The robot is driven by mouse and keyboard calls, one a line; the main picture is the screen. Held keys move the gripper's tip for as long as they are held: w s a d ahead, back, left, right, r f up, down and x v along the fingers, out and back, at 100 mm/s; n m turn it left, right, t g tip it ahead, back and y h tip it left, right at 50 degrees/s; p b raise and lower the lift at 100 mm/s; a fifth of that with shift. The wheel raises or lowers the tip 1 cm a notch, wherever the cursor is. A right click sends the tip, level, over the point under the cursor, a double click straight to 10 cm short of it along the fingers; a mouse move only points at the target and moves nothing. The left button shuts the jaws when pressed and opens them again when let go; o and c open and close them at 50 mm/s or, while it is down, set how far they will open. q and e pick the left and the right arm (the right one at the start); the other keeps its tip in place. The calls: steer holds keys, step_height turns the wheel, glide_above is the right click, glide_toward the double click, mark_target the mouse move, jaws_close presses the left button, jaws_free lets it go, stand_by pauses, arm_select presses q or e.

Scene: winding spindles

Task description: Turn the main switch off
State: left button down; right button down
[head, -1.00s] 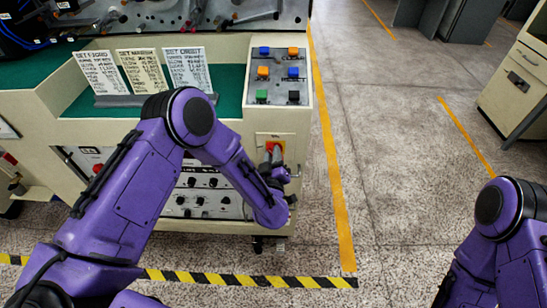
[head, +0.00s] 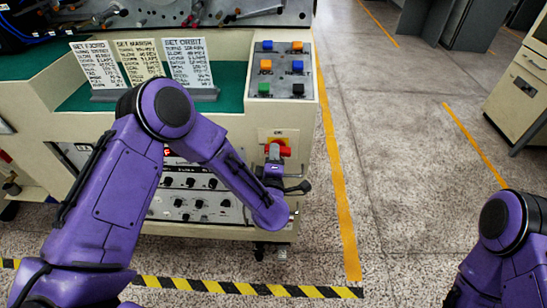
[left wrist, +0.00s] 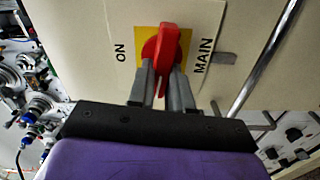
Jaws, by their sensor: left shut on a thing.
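The main switch is a red rotary handle (head: 285,151) on a yellow plate at the right end of the cream machine's front. In the left wrist view the red handle (left wrist: 168,42) stands between the printed words ON and MAIN. The handle lies sideways, across the direction of the ON mark above it. My left gripper (head: 273,155) is at the switch. In the left wrist view its two grey fingers (left wrist: 164,76) are shut on the handle, one on each side. My right gripper is out of view; only part of that arm shows at the right edge.
Coloured push buttons (head: 266,66) sit on a panel above the switch. Three printed cards (head: 188,65) stand on the green top. A knob panel (head: 185,205) is left of the switch, partly behind my arm. Open floor (head: 400,150) lies to the right.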

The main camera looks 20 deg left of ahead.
arm_select(q)
steer(key=shift+f+n+b, duration=0.2)
steer(key=shift+n+b, duration=0.1)
steer(key=shift+n, duration=0.6)
steer(key=c, duration=1)
jaws_free()
steer(key=shift+c, duration=0.2)
steer(key=shift+s, duration=0.1)
steer(key=b+v, duration=0.2)
steer(key=v, duration=0.8)
steer(key=shift+s, duration=0.25)
steer(key=shift+r, duration=0.1)
